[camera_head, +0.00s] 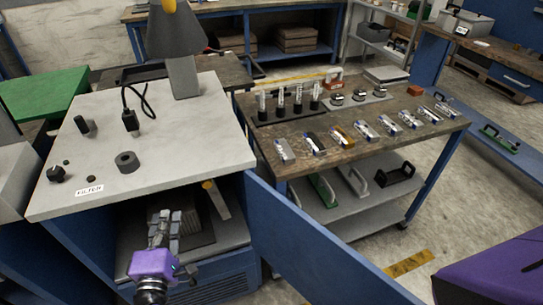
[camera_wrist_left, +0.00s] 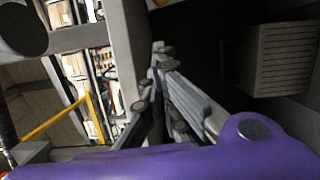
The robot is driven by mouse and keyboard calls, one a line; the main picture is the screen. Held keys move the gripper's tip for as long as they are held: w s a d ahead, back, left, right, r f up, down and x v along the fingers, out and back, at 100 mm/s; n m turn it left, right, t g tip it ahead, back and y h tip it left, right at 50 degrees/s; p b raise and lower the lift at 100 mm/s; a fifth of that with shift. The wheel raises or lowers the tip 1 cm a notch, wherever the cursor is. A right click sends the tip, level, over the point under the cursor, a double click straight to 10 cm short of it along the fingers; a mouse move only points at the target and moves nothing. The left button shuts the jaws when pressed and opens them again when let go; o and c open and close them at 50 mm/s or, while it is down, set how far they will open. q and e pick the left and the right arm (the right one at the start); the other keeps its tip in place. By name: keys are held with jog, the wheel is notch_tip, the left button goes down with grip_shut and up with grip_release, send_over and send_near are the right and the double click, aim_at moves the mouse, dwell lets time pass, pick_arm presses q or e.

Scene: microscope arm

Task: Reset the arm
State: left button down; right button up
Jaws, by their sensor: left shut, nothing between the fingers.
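A grey tapered column with a yellow part at its top (camera_head: 178,45) stands on the back of the white worktop (camera_head: 190,125); I cannot tell for sure whether it is the arm. My left gripper (camera_head: 164,216), with a purple body, is in front of the open cabinet below the worktop. Its fingers are shut with nothing between them, as the left wrist view (camera_wrist_left: 160,48) also shows. My right gripper is out of view.
A black ring (camera_head: 127,162), knobs and a cable plug (camera_head: 130,120) are on the worktop, near a FILTER label (camera_head: 89,190). A blue panel (camera_head: 320,250) juts out right of the cabinet. A cart (camera_head: 345,165) with several small items stands beyond it.

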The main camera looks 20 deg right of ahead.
pick_arm(q)
jog(key=s+a+f+m+g+y+p, duration=0.1)
jog(key=s+a+f+m+g, duration=0.2)
jog(key=s, duration=0.9)
jog(key=s+a+f+m+g+y+p, duration=0.1)
jog(key=s+a+f+m+g+y, duration=0.1)
jog(key=s+f+m, duration=0.5)
jog(key=s+a+f+m+g+y+p, duration=0.1)
jog(key=s+a+f+m, duration=0.5)
jog(key=s, duration=1)
jog(key=f+g+p, duration=0.1)
jog(key=g, duration=0.1)
jog(key=shift+s+a+f+g+y, duration=0.2)
jog(key=shift+s+g+y, duration=0.1)
jog(key=shift+g, duration=0.1)
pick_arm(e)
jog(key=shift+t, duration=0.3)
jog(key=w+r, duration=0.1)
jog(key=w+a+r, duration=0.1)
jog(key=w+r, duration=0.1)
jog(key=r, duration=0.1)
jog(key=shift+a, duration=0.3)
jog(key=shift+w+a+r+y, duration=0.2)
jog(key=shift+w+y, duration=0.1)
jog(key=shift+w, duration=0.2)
